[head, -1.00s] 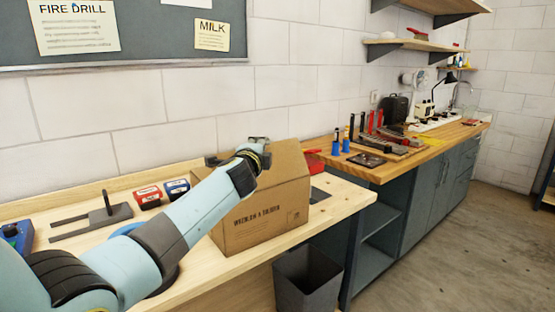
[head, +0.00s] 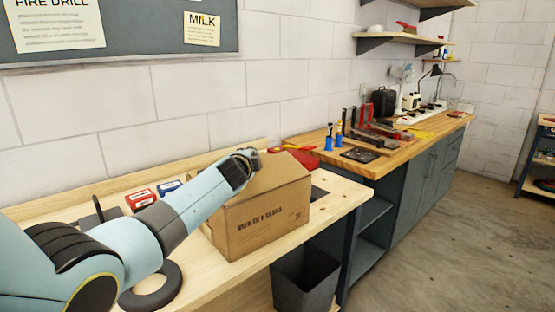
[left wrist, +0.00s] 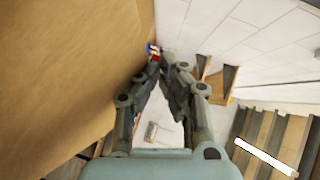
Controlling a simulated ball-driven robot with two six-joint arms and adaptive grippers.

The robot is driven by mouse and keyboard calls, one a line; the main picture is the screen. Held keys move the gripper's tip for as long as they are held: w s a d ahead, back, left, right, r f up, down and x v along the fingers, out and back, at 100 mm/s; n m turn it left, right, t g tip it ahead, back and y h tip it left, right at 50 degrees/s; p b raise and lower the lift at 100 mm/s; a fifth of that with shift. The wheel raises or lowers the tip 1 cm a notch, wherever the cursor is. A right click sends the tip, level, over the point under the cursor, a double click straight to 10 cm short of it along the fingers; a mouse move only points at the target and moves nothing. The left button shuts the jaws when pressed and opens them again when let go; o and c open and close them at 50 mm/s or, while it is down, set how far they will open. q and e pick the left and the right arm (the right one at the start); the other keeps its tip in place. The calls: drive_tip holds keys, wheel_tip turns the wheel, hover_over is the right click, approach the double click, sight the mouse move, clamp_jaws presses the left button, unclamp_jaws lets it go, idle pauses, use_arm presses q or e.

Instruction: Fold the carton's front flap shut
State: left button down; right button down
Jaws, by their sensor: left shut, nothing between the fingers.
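The brown carton (head: 262,222) stands on the pale wooden bench, with dark print on the side facing me. A sloping cardboard panel (head: 284,176) shows at its top, leaning up from the printed side; I cannot tell for certain which flap it is. My left gripper (head: 252,157) is at the panel's upper left edge, and its fingertips are partly hidden there. In the left wrist view, the gripper (left wrist: 164,64) is shut and empty, with a broad cardboard face (left wrist: 65,65) close on its left. I cannot tell whether they touch. My right gripper is not in view.
A red box (head: 141,199) and a blue box (head: 169,186) stand behind my left arm. A dark ring (head: 152,294) lies near the bench's front. A grey bin (head: 304,278) stands below the bench edge. A red object (head: 302,157) is behind the carton.

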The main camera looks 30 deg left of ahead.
use_arm(q)
drive_tip(key=shift+w+a+f+n+g+h, duration=0.1)
drive_tip(key=shift+a+f+n+g+h, duration=0.1)
drive_tip(key=shift+f, duration=0.15)
drive_tip(key=shift+w+a+f+n+g+h, duration=0.1)
drive_tip(key=shift+f+n+g+h, duration=0.1)
drive_tip(key=shift+f, duration=0.15)
drive_tip(key=shift+a+f, duration=0.2)
drive_tip(key=shift+f, duration=0.25)
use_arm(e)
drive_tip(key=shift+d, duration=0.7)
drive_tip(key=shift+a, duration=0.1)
